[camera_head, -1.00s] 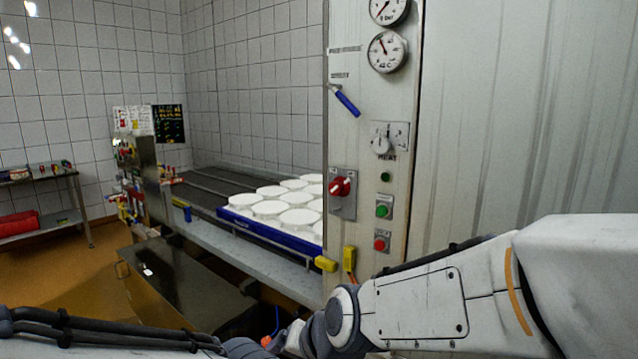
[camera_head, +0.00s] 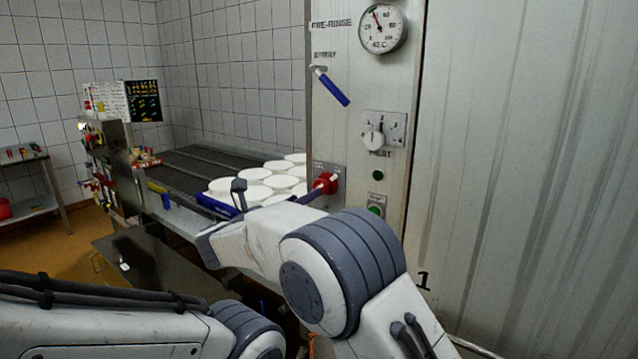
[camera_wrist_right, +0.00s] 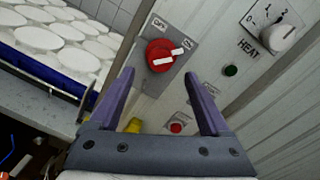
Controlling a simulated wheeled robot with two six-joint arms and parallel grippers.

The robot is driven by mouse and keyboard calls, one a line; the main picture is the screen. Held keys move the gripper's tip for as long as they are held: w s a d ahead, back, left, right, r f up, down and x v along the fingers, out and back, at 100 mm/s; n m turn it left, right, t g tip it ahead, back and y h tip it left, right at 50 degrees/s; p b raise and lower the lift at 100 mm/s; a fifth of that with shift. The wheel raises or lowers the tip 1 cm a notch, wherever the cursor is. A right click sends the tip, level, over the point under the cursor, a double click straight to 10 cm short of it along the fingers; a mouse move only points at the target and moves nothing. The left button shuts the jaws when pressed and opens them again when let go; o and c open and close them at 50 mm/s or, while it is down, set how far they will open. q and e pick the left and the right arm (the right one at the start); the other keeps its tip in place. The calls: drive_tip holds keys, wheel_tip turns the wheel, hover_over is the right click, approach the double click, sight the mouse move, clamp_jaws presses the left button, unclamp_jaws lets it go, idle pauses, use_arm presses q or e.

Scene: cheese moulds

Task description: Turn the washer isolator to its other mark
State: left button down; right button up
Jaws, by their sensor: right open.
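The washer isolator is a red rotary knob (camera_head: 326,183) with a white bar, on a grey plate on the washer's front panel. In the right wrist view the red knob (camera_wrist_right: 160,56) sits just beyond the fingertips, its white bar pointing toward the mark at the plate's right; the lettering is too small to read surely. My right gripper (camera_head: 277,192) is open and empty in front of the panel, partly covering the plate in the head view. Its two purple fingers (camera_wrist_right: 158,78) lie apart below the knob, not touching it. My left gripper is out of view.
A heat selector (camera_head: 373,138), a blue-handled spray lever (camera_head: 330,87) and a green button (camera_head: 377,210) are close by on the panel. White moulds (camera_head: 284,182) in a blue tray stand on the conveyor (camera_head: 195,160) to the left. A red button (camera_wrist_right: 176,128) lies below the knob.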

sight(323, 186)
drive_tip(key=p+x, duration=0.3)
drive_tip(key=x, duration=0.4)
drive_tip(key=shift+d+r, duration=0.1)
drive_tip(key=shift+r, duration=0.05)
drive_tip(key=shift+w+d, duration=0.25)
drive_tip(key=shift+w, duration=0.15)
drive_tip(key=shift+c, duration=0.3)
drive_tip(key=shift+a, duration=0.1)
drive_tip(key=c, duration=1.1)
